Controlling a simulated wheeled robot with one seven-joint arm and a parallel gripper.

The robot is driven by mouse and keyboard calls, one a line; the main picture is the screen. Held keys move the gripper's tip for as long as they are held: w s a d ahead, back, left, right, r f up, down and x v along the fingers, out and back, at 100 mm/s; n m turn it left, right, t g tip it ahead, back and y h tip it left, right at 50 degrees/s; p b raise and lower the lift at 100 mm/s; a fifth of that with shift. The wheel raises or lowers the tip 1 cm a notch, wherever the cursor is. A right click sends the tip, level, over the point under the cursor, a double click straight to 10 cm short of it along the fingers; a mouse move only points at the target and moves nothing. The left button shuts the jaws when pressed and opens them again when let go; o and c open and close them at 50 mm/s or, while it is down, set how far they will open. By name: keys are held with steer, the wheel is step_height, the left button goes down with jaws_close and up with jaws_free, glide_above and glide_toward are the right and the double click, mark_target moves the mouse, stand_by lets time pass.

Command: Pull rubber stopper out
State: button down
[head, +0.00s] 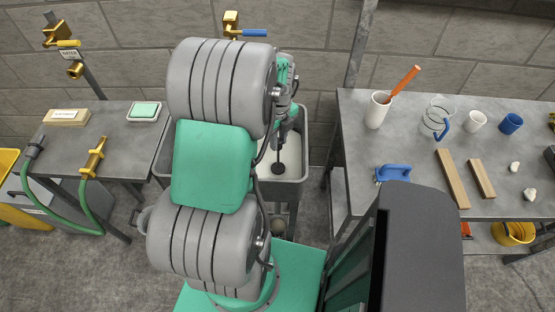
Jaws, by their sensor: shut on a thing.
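The rubber stopper (278,168) shows as a dark round disc with a thin dark stem above it, inside the sink basin (303,155) in the middle. The pale inside of the basin surrounds it. My gripper (280,134) is over the basin, pointing down, and is shut on the stopper at its stem. The fingertips are small and partly hidden by my arm. I cannot tell whether the disc sits in the drain or is clear of it. My arm hides the left part of the basin.
A brass tap with a blue lever (240,27) is on the wall behind. The left bench (105,140) holds a green hose (60,197) and a soap dish (145,111). The right bench (410,150) holds a white cup (378,110), a glass jug (436,117) and wooden strips (453,178).

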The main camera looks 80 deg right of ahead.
steer(key=shift+r, duration=0.3)
